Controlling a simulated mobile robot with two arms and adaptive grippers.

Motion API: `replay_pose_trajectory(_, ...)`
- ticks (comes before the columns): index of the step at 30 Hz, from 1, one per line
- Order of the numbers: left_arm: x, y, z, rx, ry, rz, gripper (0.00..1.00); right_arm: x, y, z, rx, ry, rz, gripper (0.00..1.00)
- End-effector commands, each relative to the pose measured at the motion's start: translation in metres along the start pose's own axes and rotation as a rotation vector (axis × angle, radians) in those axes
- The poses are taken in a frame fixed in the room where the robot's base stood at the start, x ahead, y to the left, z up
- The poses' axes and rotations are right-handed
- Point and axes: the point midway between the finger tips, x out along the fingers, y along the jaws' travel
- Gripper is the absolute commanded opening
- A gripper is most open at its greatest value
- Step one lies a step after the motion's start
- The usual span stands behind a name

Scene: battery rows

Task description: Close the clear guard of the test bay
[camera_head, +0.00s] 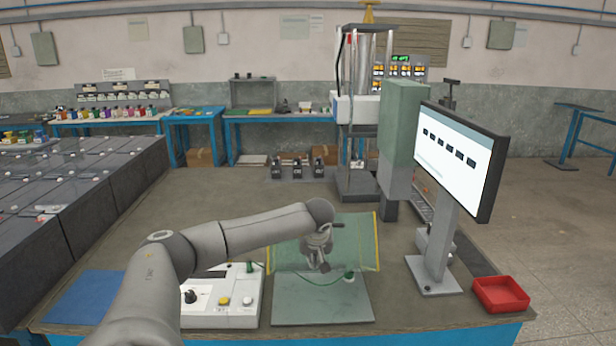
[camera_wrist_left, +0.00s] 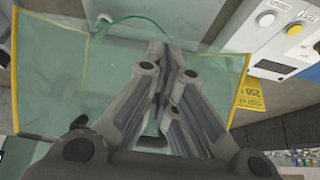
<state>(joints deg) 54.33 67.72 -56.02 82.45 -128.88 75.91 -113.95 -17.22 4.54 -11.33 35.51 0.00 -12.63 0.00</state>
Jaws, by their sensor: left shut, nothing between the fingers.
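The clear guard (camera_head: 356,236) is a greenish see-through panel with yellow edges. It stands raised and tilted at the back of the test bay's grey-green base plate (camera_head: 322,309). My left gripper (camera_head: 322,264) is shut and empty, in front of the guard panel in the head view. In the left wrist view the guard (camera_wrist_left: 60,75) spreads behind the shut fingers (camera_wrist_left: 158,55). I cannot tell whether the fingers touch it. My right gripper is not in view.
A white control box (camera_head: 222,318) with buttons stands left of the plate; it also shows in the left wrist view (camera_wrist_left: 285,65). A monitor (camera_head: 461,160) on a stand and a red tray (camera_head: 501,295) are at the right. A blue mat (camera_head: 85,298) lies at the left.

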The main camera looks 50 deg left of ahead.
Motion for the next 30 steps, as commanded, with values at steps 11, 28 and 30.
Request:
replay_pose_trajectory(11, 0.0, 0.0, 0.0, 0.0, -0.001, 0.0, 0.0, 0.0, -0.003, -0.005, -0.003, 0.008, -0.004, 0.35)
replay_pose_trajectory(28, 0.0, 0.0, 0.0, 0.0, -0.001, 0.0, 0.0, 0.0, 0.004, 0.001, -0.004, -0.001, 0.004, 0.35)
replay_pose_trajectory(30, 0.0, 0.0, 0.0, 0.0, -0.001, 0.0, 0.0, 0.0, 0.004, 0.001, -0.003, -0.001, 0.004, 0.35)
